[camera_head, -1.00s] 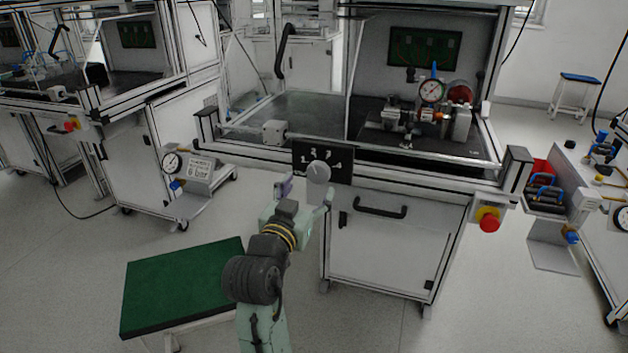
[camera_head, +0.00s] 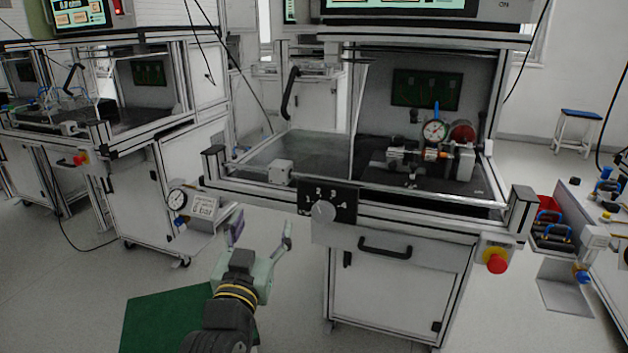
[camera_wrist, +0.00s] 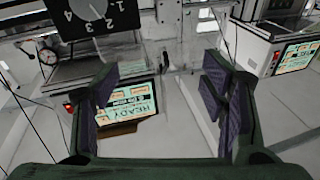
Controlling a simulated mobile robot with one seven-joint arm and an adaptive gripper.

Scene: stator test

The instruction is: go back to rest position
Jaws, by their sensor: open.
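My gripper (camera_head: 262,240) is open and empty in the head view. It is in front of the test bench, left of and lower in the picture than the rotary knob (camera_head: 323,210) on its black numbered plate (camera_head: 343,199). In the wrist view, my gripper (camera_wrist: 168,95) shows its two finger pads spread wide with nothing between them. The knob (camera_wrist: 88,8) is at the top left of the wrist view, apart from the fingers.
The test bench (camera_head: 400,290) has a door handle, a red emergency button (camera_head: 496,262) and a dial gauge (camera_head: 435,132) inside. A gauge stand (camera_head: 196,208) is at left. A green board (camera_head: 165,320) lies low behind my arm. Open floor (camera_head: 90,290) is at the left.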

